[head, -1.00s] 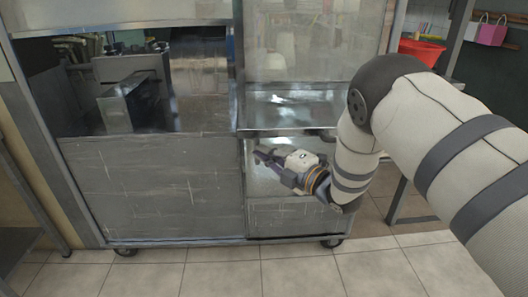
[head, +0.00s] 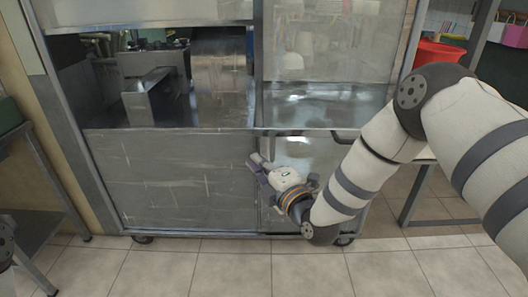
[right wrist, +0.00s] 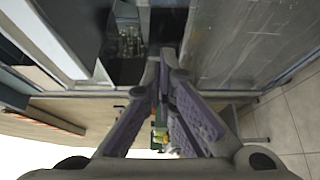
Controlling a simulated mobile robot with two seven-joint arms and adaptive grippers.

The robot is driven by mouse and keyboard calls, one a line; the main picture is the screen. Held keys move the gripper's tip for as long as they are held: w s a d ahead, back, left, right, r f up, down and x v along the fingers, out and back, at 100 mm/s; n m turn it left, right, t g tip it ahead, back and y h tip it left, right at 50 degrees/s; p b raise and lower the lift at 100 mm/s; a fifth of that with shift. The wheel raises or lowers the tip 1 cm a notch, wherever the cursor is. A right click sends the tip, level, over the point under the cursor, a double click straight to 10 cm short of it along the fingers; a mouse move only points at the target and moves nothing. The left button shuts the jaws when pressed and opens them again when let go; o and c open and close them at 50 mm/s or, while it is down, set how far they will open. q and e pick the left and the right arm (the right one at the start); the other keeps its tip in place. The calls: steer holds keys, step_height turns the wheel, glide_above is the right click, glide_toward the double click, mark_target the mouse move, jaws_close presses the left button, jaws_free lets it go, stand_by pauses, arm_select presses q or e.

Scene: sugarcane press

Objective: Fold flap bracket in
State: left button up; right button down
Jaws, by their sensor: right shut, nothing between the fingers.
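The metal press cabinet (head: 165,180) stands ahead in the head view, with a flat metal flap (head: 325,108) at its right side. A short dark piece (head: 345,137) shows under the flap's front edge; I cannot tell whether it is the flap bracket. The rest of the underside is hidden by the flap and my right arm. My right gripper (head: 256,163) is shut and empty, below the flap beside the right edge of the front panel. The right wrist view shows its purple-padded fingers (right wrist: 165,62) converging at the tips, close to metal panels.
A table frame (head: 430,195) stands at the right with a red bowl (head: 437,52) behind my arm. A dark side table (head: 40,200) is at the left edge. The tiled floor (head: 225,265) before the cabinet is clear.

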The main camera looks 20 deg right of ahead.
arm_select(q)
steer(key=shift+s+f, duration=0.35)
arm_select(e)
steer(key=w+d, duration=0.2)
steer(key=w, duration=0.2)
steer(key=shift+w+d, duration=0.25)
steer(key=shift+d, duration=0.15)
steer(key=shift+f, duration=0.1)
